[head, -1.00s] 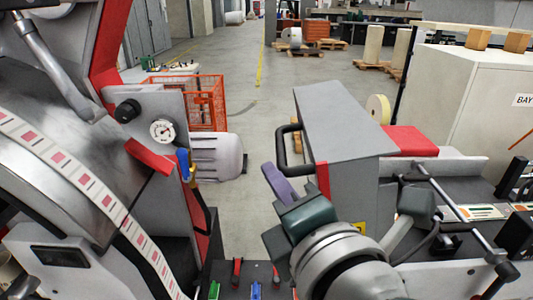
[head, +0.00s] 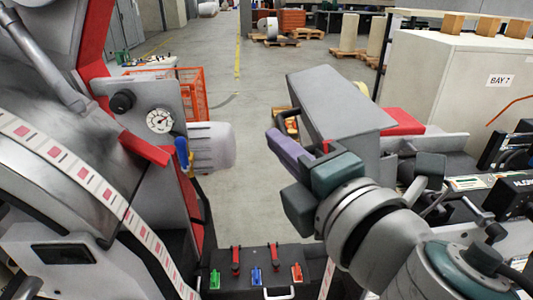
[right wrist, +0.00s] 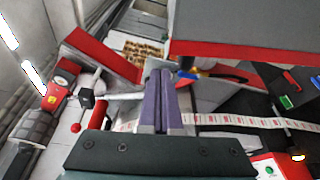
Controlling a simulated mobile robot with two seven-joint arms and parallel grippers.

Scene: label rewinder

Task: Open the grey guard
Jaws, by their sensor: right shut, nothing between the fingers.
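In the right wrist view the shut fingers (right wrist: 156,95) point up the picture. My left gripper is not in view.
The rewinder with a label strip (head: 88,180) and a pressure gauge (head: 160,119) stands at the left. A black panel with coloured levers (head: 257,275) is at the bottom. A white cabinet (head: 450,80) stands at the right. Open floor (head: 240,190) lies between the machine parts.

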